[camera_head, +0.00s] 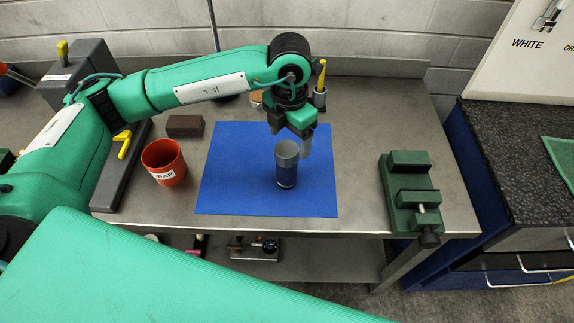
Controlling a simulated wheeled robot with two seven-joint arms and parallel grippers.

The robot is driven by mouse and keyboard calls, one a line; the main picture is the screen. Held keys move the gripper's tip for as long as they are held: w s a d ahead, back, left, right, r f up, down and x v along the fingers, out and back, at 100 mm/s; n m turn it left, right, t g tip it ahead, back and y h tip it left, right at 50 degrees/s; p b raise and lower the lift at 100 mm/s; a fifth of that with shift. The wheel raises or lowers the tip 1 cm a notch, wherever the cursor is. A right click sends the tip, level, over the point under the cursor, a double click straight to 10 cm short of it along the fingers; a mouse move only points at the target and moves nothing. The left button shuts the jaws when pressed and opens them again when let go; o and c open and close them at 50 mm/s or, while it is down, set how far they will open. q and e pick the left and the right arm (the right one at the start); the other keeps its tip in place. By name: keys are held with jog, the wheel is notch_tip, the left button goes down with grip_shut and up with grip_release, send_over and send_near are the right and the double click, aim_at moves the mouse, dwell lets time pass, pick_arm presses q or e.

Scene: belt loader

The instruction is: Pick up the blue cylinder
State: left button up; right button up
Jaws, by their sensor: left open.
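A dark blue-grey cylinder (287,168) with a lighter grey upper part stands upright on the blue mat (228,180), right of the mat's middle. My left gripper (296,138) points down at the cylinder's top from the far side. One finger shows just beside the upper right of the cylinder; the other is mostly hidden. The gripper is open and holds nothing. I cannot tell whether a finger touches the cylinder. My right gripper is not in view.
A red cup (164,162) and a brown block (185,126) stand left of the mat. A green vise (410,190) sits at the bench's right. A small holder with a yellow-handled tool (320,90) stands behind the gripper. The mat's left half is clear.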

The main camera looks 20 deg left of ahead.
aim_at(287, 148)
pick_arm(q)
jog(key=shift+s+a+f+p, duration=0.1)
jog(key=shift+s+f+p, duration=0.15)
jog(key=shift+f+p, duration=0.6)
notch_tip(287, 148, down, 3)
jog(key=shift+s+a+f+p, duration=0.1)
jog(key=shift+f+p, duration=0.1)
jog(key=shift+p, duration=0.4)
jog(key=shift+f, duration=0.25)
grip_shut()
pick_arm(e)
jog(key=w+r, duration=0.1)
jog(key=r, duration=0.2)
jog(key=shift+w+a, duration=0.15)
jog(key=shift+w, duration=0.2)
